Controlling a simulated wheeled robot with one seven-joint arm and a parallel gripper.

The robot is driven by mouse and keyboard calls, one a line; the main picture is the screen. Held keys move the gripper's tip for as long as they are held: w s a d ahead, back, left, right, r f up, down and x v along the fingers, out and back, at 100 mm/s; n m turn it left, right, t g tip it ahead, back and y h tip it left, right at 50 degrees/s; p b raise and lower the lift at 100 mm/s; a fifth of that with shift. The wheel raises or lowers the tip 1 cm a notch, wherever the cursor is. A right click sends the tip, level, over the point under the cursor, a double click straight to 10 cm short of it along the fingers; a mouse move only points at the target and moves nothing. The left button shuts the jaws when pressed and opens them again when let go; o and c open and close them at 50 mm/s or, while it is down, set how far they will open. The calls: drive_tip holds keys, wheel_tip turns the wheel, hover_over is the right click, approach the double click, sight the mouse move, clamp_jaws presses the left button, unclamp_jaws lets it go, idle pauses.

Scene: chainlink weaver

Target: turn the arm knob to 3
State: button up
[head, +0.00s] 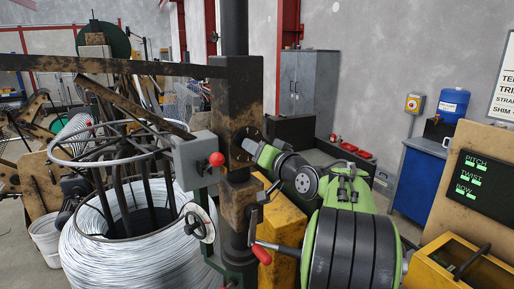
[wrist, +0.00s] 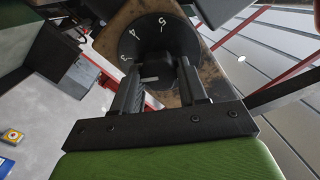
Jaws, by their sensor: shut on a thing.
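The arm knob (wrist: 168,72) is a dark knob in front of a black dial plate (wrist: 128,45) with white numbers. The numbers 3, 4 and 5 show; the rest of the scale is hidden. A pale mark on the knob points left, a little below the 3 in the wrist view. My gripper (wrist: 163,88) is shut on the knob, one finger on each side. In the head view, the dial (head: 246,138) sits on the rusty upright column, and my gripper (head: 254,148) reaches it from the right.
A grey box with a red button (head: 216,159) is just left of the dial. A handwheel (head: 199,222) and a red-handled crank (head: 262,254) are below. A large wire coil (head: 95,262) stands left. A panel reading PITCH, TWIST, BOW (head: 476,180) is right.

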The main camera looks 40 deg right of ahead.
drive_tip(key=shift+m+p, duration=0.35)
drive_tip(key=shift+m, duration=0.95)
drive_tip(key=shift+d+f, duration=0.1)
drive_tip(key=o, duration=1)
drive_tip(key=shift+o, duration=0.2)
drive_tip(key=s+a+b, duration=0.2)
drive_tip(key=s+b, duration=0.4)
drive_tip(key=s, duration=0.9)
drive_tip(key=shift+s+a+b, duration=0.3)
drive_tip(key=shift+a+b, duration=0.05)
drive_tip(key=shift+b, duration=0.05)
